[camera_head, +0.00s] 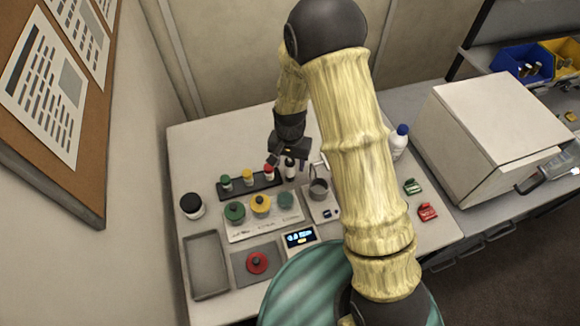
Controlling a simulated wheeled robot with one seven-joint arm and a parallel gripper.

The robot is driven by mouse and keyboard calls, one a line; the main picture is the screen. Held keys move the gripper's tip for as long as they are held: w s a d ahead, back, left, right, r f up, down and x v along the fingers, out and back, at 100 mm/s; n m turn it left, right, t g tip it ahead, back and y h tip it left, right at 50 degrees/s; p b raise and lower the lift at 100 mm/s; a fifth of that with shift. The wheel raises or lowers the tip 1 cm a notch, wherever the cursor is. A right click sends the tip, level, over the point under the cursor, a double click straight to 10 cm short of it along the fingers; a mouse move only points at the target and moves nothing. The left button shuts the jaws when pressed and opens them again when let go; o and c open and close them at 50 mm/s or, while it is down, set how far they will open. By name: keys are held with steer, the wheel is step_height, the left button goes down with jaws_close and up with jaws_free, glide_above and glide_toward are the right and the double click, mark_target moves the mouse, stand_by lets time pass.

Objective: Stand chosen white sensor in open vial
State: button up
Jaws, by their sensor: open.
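My gripper (287,165) hangs over the back middle of the table with its jaws apart, pointing down. A small dark upright piece with a white top (290,163) shows between or just behind the fingers; I cannot tell whether it is the white sensor or whether the fingers touch it. A black rack (236,190) holds small vials with a green cap (226,181), a yellow cap (248,176) and a red cap (268,171), just left of the gripper. A grey open-topped cup (319,190) stands on a pale base to the right; I cannot tell whether it is the open vial.
A pale tray (238,235) bears green and yellow round lids. A display (300,238), a red knob on a grey plate (257,263), an empty grey tray (205,264) and a black-lidded jar (192,206) stand nearby. A blue-capped bottle (398,143) and white box (490,135) are right.

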steer(key=shift+f, duration=0.6)
steer(key=shift+s, duration=0.1)
steer(key=c, duration=1)
jaws_close()
steer(key=shift+r+b, duration=1.1)
steer(key=shift+r, duration=3.95)
